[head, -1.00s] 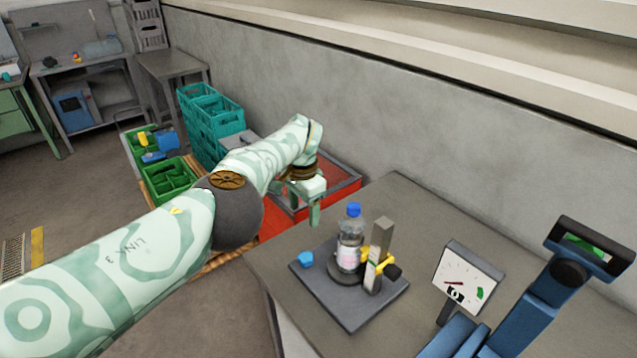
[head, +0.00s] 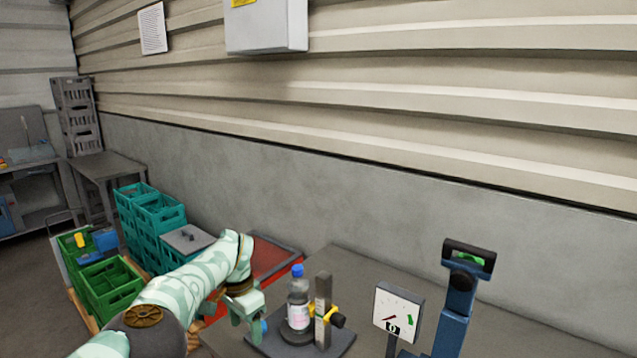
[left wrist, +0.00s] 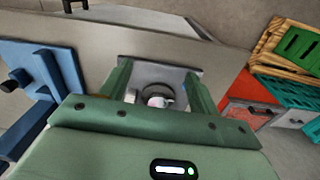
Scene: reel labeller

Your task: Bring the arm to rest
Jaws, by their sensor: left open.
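My left gripper (head: 246,318) is open and empty, at the left end of the bench, left of the bottle. In the left wrist view its two green fingers (left wrist: 160,88) stand wide apart. A clear bottle (head: 298,303) with a blue cap and a pale label stands upright on the dark plate (head: 337,343). The bottle also shows, foreshortened, between and beyond the fingers in the left wrist view (left wrist: 158,102); no contact shows. A small blue piece (head: 264,326) is partly hidden behind a finger. My right gripper is not in view.
A grey post (head: 322,310) with yellow and black knobs stands beside the bottle. A dial gauge (head: 397,309) and a blue device (head: 455,310) are to the right. Green crates (head: 158,222) and a red-edged tray (head: 275,262) lie beyond my arm. A wall runs behind.

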